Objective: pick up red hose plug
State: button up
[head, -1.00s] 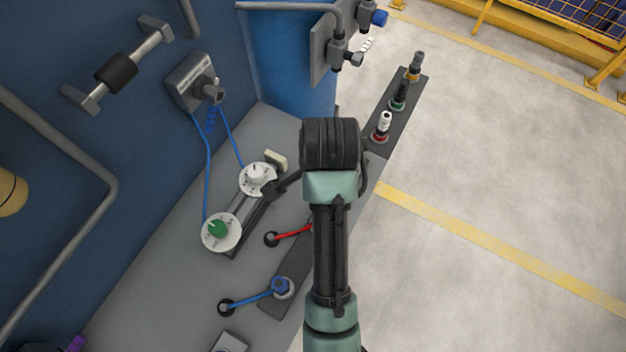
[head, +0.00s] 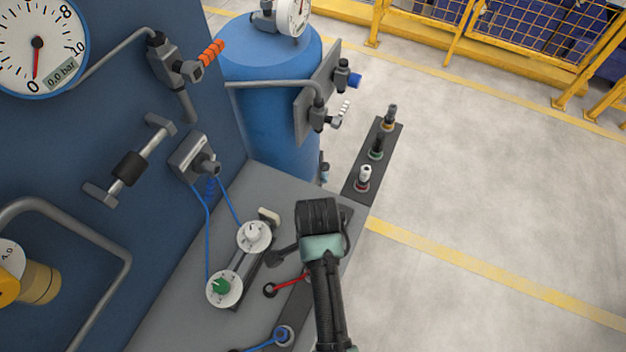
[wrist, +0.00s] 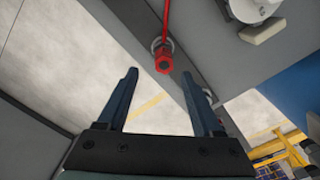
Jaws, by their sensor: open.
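The red hose plug (wrist: 163,62) shows in the wrist view as a red hexagonal end on a red hose, seated at a ring on a dark strip. It lies beyond my fingertips and roughly between them in the picture. My gripper (wrist: 168,82) is open and empty, its two dark fingers apart. In the head view the red hose (head: 291,284) runs from a black socket (head: 269,291) towards the strip; my arm hides the plug end there. The gripper's fingers are mostly hidden behind my wrist in that view.
A blue hose plug (head: 283,335) sits nearer on the strip. Two round dials, one with a white knob (head: 253,236) and one with a green knob (head: 221,287), are left of my arm. A blue tank (head: 270,100) stands behind. Open floor lies right.

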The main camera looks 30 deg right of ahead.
jog(key=shift+w+a+f+p, duration=0.15)
jog(key=shift+f+p, duration=0.1)
jog(key=shift+f, duration=1.1)
jog(key=shift+w+a+f+p, duration=0.15)
jog(key=shift+f+p, duration=0.1)
jog(key=shift+f, duration=1.1)
jog(key=shift+d, duration=0.1)
jog(key=shift+c, duration=0.3)
grip_shut()
